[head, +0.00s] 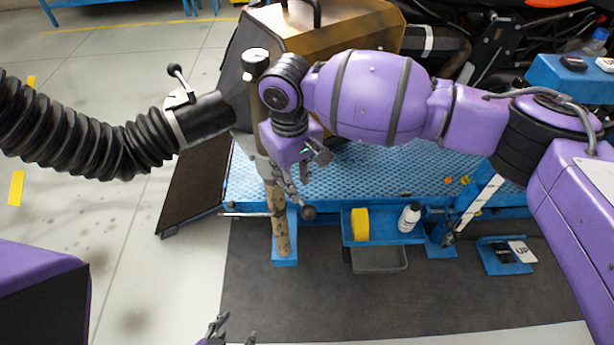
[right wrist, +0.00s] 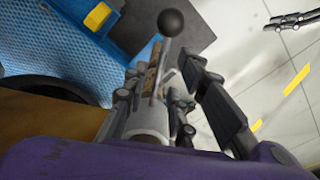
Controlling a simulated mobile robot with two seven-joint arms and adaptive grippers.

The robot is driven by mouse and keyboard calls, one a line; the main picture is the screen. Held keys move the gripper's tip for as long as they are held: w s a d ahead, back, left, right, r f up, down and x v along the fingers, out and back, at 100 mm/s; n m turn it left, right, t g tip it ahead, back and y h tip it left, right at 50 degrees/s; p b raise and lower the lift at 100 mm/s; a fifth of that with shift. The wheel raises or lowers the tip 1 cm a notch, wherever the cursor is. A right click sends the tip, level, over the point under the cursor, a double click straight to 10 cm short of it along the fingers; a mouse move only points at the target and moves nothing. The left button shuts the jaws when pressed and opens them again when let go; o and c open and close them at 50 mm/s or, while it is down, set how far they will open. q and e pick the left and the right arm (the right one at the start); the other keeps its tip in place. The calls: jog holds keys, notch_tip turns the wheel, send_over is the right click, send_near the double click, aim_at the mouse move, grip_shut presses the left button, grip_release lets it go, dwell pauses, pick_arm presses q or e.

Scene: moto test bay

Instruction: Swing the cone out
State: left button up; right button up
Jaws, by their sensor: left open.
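The cone (head: 241,101) is the dark flared end of a black ribbed hose (head: 85,135), beside a gold-brown machine. It is mounted at the top of an upright post (head: 278,215) with a grey sleeve. A thin lever with a dark ball knob (head: 308,213) sticks out from the post; the knob also shows in the right wrist view (right wrist: 171,22). My right gripper (head: 305,168) is at the sleeve, its fingers apart on either side of the grey sleeve and lever; contact is unclear. My left gripper (head: 233,333) is open and empty at the bottom, above the floor.
A blue ribbed platform (head: 380,175) lies behind the post, with a blue tray (head: 383,238) holding a yellow block (head: 360,224) and a white bottle (head: 409,217). A dark ramp (head: 192,185) stands left. Open floor lies left; a dark mat (head: 330,300) lies in front.

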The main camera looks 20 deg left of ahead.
jog(key=shift+f, duration=1.75)
grip_shut()
